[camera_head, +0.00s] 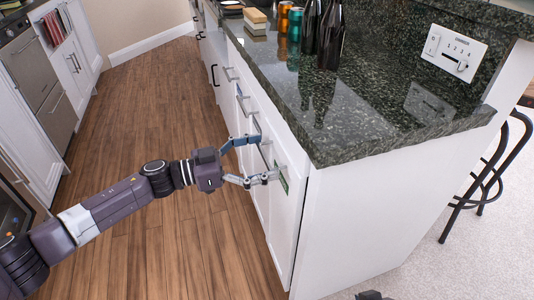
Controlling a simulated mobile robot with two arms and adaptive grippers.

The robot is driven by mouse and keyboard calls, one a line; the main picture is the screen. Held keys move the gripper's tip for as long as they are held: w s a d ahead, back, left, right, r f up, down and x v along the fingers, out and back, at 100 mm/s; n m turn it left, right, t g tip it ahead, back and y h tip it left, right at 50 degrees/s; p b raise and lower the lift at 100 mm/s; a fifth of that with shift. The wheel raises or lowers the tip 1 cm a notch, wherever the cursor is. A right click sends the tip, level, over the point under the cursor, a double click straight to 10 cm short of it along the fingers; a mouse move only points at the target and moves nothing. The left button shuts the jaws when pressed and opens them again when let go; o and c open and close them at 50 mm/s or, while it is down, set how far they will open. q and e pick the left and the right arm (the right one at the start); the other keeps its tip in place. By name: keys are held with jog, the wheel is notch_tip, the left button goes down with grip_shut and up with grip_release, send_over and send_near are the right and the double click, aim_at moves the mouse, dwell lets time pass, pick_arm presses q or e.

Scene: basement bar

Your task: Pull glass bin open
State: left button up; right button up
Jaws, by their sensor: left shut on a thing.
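The glass bin's white front panel (287,225) is at the near end of the cabinet row, under the dark granite counter. A green label shows on its upper part. My left gripper (262,158) reaches in from the left and is shut on the bin's bar handle (264,152), near the top of the panel. Its fingers partly hide the handle. I cannot tell whether the panel stands out from the cabinet.
Dark bottles (331,32), cans (295,22) and a sponge-like block (255,20) stand on the counter (385,95). The wood floor (165,110) left of the cabinets is clear. White cabinets (75,65) line the far left. A stool (485,180) stands at right.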

pick_arm(q)
jog(key=shift+p+v, duration=0.45)
jog(key=shift+v, duration=0.65)
pick_arm(e)
jog(key=s+d+r+g+p, duration=0.1)
jog(key=s+g+p, duration=0.1)
jog(key=s, duration=0.3)
pick_arm(q)
jog(key=p+v, duration=0.1)
jog(key=v, duration=2.7)
jog(key=shift+a, duration=0.2)
pick_arm(e)
jog(key=shift+g+h, duration=0.3)
jog(key=shift+s+x, duration=0.2)
jog(key=shift+x, duration=2.7)
pick_arm(q)
jog(key=shift+s, duration=0.1)
pick_arm(e)
jog(key=shift+d, duration=0.1)
pick_arm(q)
jog(key=o, duration=1.4)
jog(key=shift+c, duration=0.2)
jog(key=shift+r, duration=0.1)
